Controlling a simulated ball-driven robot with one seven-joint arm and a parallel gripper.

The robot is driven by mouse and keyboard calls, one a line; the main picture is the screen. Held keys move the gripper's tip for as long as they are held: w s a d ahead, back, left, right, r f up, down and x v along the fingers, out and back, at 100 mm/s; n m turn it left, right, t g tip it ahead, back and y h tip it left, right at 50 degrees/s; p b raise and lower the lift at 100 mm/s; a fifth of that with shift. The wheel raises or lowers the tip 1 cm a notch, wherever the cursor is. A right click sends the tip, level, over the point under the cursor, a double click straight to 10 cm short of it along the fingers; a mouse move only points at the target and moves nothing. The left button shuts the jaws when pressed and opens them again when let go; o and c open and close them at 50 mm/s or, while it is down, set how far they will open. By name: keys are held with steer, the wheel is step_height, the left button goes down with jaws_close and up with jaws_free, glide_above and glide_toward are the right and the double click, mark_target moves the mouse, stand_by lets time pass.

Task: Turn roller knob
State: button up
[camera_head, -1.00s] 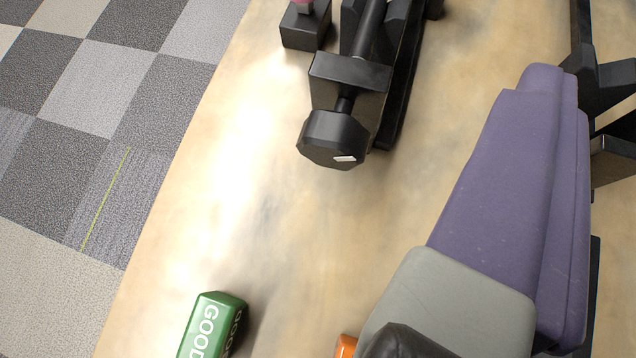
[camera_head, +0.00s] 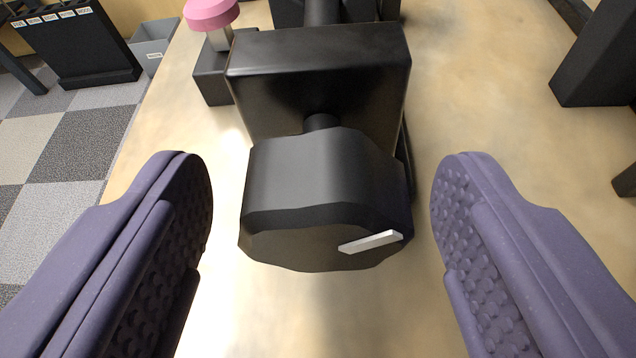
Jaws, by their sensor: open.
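The roller knob (camera_head: 325,195) is a black faceted knob with a white mark (camera_head: 370,242) on its end face, right of centre. It sits on the near end of a black block (camera_head: 318,80) that stands on the wooden bench. My gripper (camera_head: 322,215) is open, with one purple padded finger on each side of the knob. Both bumpy inner pads face the knob, and bench surface shows in the gap on each side. Neither finger appears to touch it.
A pink round-topped piece (camera_head: 212,14) on a black block (camera_head: 215,68) stands just left behind the knob. A dark block (camera_head: 598,55) stands at the right. A grey bin (camera_head: 152,45) and black rack (camera_head: 75,45) are on the tiled floor beyond the bench's left edge.

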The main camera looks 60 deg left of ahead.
steer(key=c, duration=1.1)
steer(key=shift+o, duration=0.2)
steer(key=n+b, duration=0.1)
steer(key=b, duration=0.1)
steer(key=shift+f+t+b, duration=0.3)
steer(key=n+h+b, duration=0.1)
steer(key=b, duration=0.1)
steer(key=shift+s+r+n+t+b, duration=0.1)
steer(key=shift+r+n+t+b, duration=0.05)
steer(key=shift+n+t+b, duration=0.2)
steer(key=shift+r, duration=0.1)
steer(key=o, duration=1.1)
steer(key=shift+c, duration=0.2)
